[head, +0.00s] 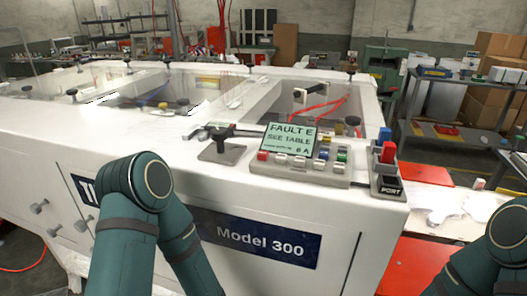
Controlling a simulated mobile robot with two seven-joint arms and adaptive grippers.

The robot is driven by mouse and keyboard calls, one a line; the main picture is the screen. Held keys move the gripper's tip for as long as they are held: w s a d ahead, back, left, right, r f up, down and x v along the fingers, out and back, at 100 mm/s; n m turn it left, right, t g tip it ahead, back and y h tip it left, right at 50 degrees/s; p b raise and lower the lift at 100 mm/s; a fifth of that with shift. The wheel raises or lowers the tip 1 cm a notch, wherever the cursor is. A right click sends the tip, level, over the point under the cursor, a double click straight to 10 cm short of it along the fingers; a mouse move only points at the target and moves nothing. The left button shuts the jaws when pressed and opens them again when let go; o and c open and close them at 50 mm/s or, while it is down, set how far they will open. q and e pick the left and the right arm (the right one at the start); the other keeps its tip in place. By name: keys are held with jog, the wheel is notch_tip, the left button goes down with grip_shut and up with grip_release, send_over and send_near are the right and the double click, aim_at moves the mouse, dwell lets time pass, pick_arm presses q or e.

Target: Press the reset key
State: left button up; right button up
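A grey control panel (310,172) sits on the front top edge of the white machine. Its green display (289,138) reads "FAULT E", "SEE TABLE" and "6 A", with a smaller line I cannot read. Along the panel are a red key (263,156), pale keys (281,158) and several small coloured keys (322,155) in blue, yellow and green. I see no legible label that marks a reset key. My two teal arms show at the lower left and lower right. Both grippers are out of view, and neither arm touches the panel.
A grey block marked "PORT" (389,187), with red and blue parts, stands right of the panel. A dark lever on a grey plate (222,152) stands to its left. The machine (150,130) has open recesses behind. Shelves (465,95) and boxes (499,47) stand right.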

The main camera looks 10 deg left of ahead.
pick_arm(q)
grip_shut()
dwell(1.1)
